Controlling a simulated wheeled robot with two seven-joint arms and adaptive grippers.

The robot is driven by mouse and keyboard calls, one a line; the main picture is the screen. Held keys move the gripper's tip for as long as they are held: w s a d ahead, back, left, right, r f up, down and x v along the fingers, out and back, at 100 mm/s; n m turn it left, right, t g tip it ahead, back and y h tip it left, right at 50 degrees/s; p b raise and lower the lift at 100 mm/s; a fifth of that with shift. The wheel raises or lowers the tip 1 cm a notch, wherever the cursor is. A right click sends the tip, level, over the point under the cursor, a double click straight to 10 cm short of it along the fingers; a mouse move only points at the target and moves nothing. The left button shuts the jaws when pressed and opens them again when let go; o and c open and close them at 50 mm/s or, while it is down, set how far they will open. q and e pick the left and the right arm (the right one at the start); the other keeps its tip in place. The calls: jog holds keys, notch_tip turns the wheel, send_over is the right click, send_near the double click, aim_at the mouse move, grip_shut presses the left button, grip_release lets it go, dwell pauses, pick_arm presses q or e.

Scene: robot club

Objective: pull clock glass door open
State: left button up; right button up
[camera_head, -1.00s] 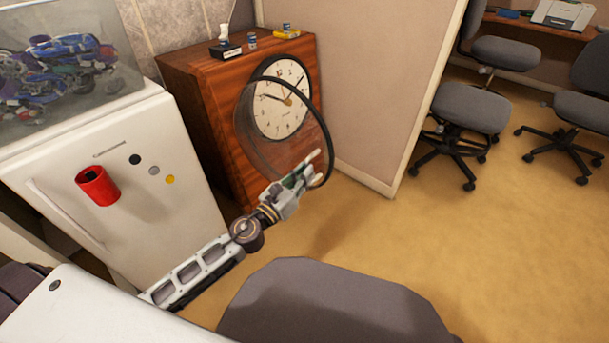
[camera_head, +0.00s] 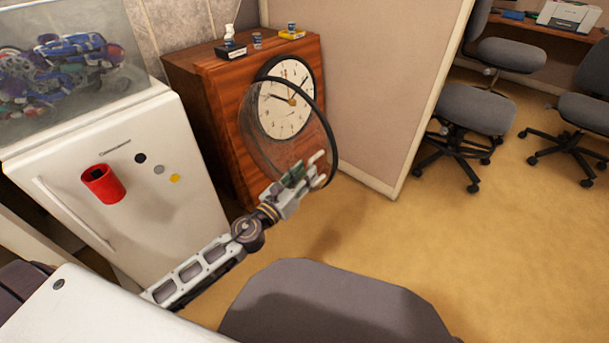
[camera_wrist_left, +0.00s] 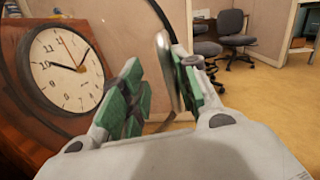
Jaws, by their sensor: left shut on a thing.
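The wooden clock (camera_head: 215,110) stands beside the white fridge, with its round white dial (camera_head: 283,115) facing forward. Its round glass door (camera_head: 331,135), with a thin black rim, stands swung out from the dial, its free edge toward the right. My left gripper (camera_head: 312,168) is at the lower right of this rim, shut on the door. In the left wrist view, a pale metal piece (camera_wrist_left: 164,68) lies between the green-padded fingers, against the right one. The exact contact is partly hidden. The dial (camera_wrist_left: 66,69) shows at left. My right gripper is not in view.
A white fridge (camera_head: 150,200) with a red cup (camera_head: 102,184) is at left. A beige partition (camera_head: 375,90) stands close right of the clock. A grey chair back (camera_head: 335,305) is in front. Small items, including a black box (camera_head: 230,50), sit on the clock. Open floor (camera_head: 470,240) lies right.

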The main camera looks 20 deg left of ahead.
pick_arm(q)
jog(key=shift+w+a, duration=0.15)
jog(key=shift+a, duration=0.1)
jog(key=shift+s, duration=0.2)
jog(key=shift+v, duration=1.15)
jog(key=shift+s+d, duration=0.2)
jog(key=shift+s, duration=0.25)
jog(key=shift+s+a+f, duration=0.1)
jog(key=shift+s+a, duration=0.15)
jog(key=shift+s, duration=0.2)
